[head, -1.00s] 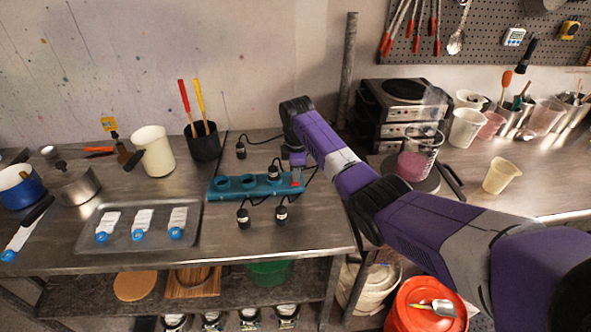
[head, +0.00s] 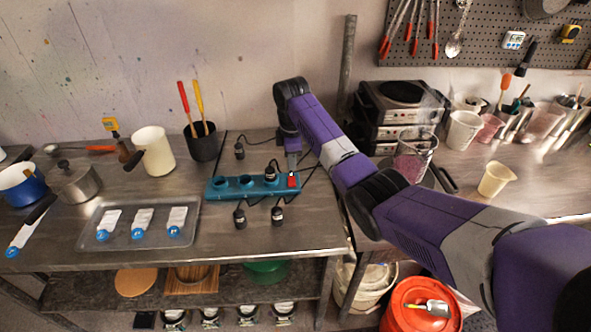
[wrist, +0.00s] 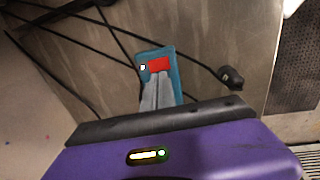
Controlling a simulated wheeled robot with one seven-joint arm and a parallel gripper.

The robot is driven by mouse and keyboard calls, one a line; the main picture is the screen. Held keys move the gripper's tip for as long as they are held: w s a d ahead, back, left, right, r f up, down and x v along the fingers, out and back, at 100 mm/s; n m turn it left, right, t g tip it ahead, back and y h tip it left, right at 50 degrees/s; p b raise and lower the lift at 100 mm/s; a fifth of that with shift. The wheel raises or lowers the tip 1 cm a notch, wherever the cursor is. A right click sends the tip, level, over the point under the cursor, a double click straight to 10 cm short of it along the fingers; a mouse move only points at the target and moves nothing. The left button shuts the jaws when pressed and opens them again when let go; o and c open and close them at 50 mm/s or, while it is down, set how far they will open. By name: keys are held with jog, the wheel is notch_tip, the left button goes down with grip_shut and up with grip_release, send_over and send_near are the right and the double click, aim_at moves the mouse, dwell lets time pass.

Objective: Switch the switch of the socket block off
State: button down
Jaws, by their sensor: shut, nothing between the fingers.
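The teal socket block (head: 222,188) lies on the steel table, with one plug in a socket. Its red switch (head: 292,181) is at the right end, and the switch also shows in the wrist view (wrist: 158,64). My gripper (head: 292,168) is shut and empty, pointing down just behind the switch end. In the wrist view its closed fingers (wrist: 157,86) overlap the block's end, their tips close to the switch. I cannot tell whether they touch it. Most of the block is hidden behind the fingers and my gripper's body in that view.
Loose black plugs (head: 239,217) with cables lie around the block. A tray (head: 120,246) with several blue-capped tubes is at left. A black pot (head: 203,146) with two handles and a white jug (head: 153,150) stand behind. A hot plate (head: 405,95) is at right.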

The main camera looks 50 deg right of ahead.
notch_tip(320, 180, up, 7)
jog(key=b, duration=0.1)
jog(key=shift+s+a+r, duration=0.15)
jog(key=shift+s+a, duration=0.1)
jog(key=shift+s, duration=0.15)
